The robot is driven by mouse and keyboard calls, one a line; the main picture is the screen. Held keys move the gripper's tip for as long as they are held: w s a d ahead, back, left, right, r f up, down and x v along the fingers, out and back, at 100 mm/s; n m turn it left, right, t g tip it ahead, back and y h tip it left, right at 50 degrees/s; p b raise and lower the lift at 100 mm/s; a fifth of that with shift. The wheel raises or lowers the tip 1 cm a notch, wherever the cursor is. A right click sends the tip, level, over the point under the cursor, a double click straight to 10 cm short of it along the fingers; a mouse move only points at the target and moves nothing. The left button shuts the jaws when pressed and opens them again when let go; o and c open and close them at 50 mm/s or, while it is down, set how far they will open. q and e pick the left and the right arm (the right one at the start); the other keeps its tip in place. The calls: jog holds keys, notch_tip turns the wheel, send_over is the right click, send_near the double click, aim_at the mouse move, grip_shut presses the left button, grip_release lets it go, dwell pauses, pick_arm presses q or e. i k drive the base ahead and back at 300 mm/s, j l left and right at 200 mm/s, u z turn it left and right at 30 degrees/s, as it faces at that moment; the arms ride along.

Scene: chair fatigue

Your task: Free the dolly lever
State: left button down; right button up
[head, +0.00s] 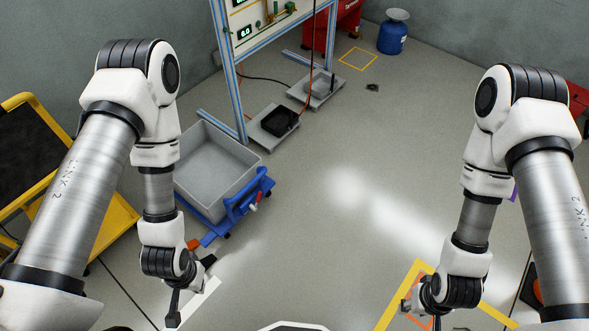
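A blue dolly (229,218) carries a grey open crate (213,170) at the left of centre in the head view. An orange-red part (193,244) sits low at the dolly's near-left corner. A red part with a white end (255,203) sits on its right side. I cannot tell which of these is the lever. My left gripper (192,286) is below the dolly in the picture, with its dark fingers spread and nothing seen between them. It appears apart from the dolly. My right gripper (412,303) is far to the right, over floor markings; its fingers are too small to read.
A yellow-framed cart (112,215) stands left, partly behind my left arm. A blue-framed test stand (228,72) with grey plates (272,128) stands behind the dolly. A blue canister (393,36) stands at the back. The central floor is clear.

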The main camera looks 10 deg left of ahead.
aim_at(258, 200)
jog(key=i+l, duration=0.15)
jog(key=l, duration=0.2)
jog(key=i+l+u, duration=0.15)
jog(key=l, duration=0.2)
jog(key=i+l, duration=0.15)
jog(key=l, duration=0.2)
jog(key=i+l+u, duration=0.1)
jog(key=l, duration=0.25)
jog(key=i, duration=0.05)
